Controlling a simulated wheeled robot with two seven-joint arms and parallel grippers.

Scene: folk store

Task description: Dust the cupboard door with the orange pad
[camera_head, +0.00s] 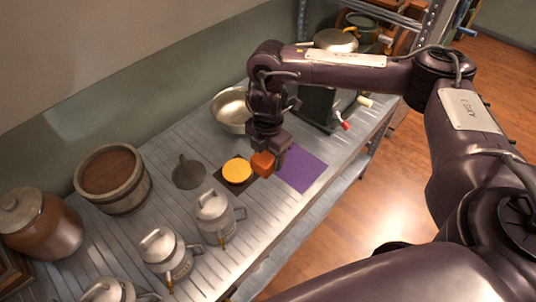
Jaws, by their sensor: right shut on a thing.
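My right gripper (267,152) reaches down over the metal shelf and is shut on the orange pad (263,164), a small block at its fingertips. The pad is held near a round yellow-orange disc (236,171) on a dark square and beside a flat purple square (302,169). Whether the pad touches the surface below, I cannot tell. I cannot make out a cupboard door in this view. My left gripper is not in view.
A metal bowl (231,108) and a grey funnel (188,174) stand close by. Lidded metal pots (214,214), a wooden tub (111,179) and a brown crock (40,224) crowd the left. A dark machine with a red-tipped handle (346,126) stands behind right.

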